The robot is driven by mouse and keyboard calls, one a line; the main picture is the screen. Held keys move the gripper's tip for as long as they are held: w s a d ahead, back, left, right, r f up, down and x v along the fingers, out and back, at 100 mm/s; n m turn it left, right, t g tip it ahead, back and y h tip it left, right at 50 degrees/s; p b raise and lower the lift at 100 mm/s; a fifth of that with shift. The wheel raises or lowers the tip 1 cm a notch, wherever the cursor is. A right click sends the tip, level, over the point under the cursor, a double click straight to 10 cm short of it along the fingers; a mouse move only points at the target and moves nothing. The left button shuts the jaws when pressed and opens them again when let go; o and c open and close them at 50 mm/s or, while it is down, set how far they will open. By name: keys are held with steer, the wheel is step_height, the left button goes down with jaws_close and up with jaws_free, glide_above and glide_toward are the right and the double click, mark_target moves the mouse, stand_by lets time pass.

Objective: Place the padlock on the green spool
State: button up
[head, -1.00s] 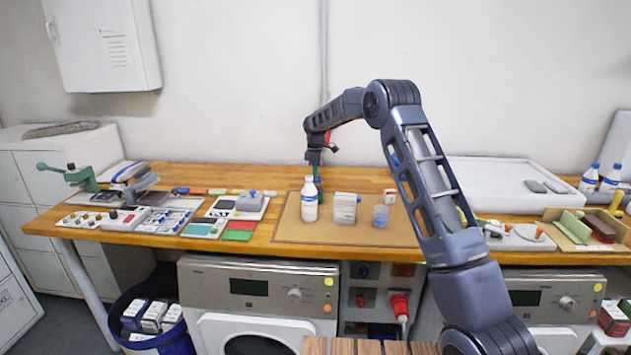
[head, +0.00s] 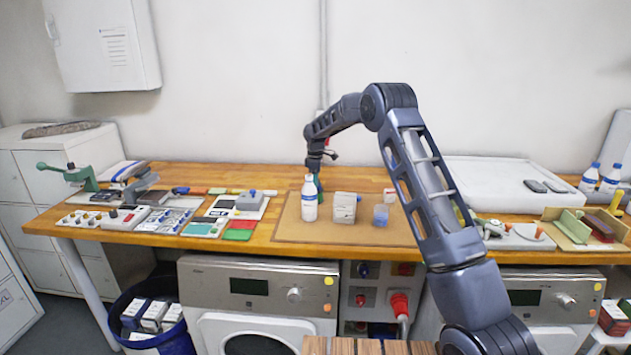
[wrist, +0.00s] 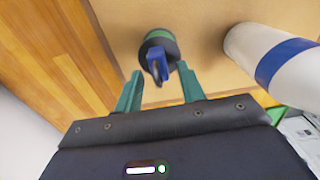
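The blue padlock (wrist: 159,70) shows in the wrist view, at the near side of the top of a short, dark and green spool (wrist: 158,42). It appears to rest on the spool, though the exact contact is hard to see. My gripper (wrist: 160,72) has its two green fingers apart, one on each side of the padlock, with gaps between. In the head view my gripper (head: 317,182) is low over the brown mat, behind the white bottle (head: 309,200), which hides the spool and padlock.
The bottle, also at right in the wrist view (wrist: 270,62), stands close beside my gripper. A white box (head: 344,208) and a blue translucent cup (head: 381,215) stand to its right on the mat (head: 290,234). Boards with small parts lie on the bench at left.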

steer(key=shift+r, duration=0.15)
step_height(320, 180, up, 12)
steer(key=s+d+r+m+t, duration=0.1)
steer(key=s+d+r+m, duration=0.3)
steer(key=s+d+r, duration=0.65)
steer(key=s+d+r+m+t, duration=0.1)
steer(key=s+d+r+m, duration=0.5)
steer(key=s+d, duration=0.75)
steer(key=s+d+f+m, duration=0.2)
steer(key=s+d, duration=0.2)
steer(key=s, duration=0.6)
steer(key=s+d+f+m+t, duration=0.1)
steer(key=s+d+f+m, duration=0.2)
steer(key=s, duration=0.7)
steer(key=s+d+f+m+t, duration=0.1)
steer(key=s+d+f+m, duration=0.1)
steer(key=s+d, duration=0.4)
steer(key=s+m, duration=0.1)
steer(key=s, duration=0.4)
steer(key=shift+d+f, duration=0.25)
steer(key=shift+d, duration=0.1)
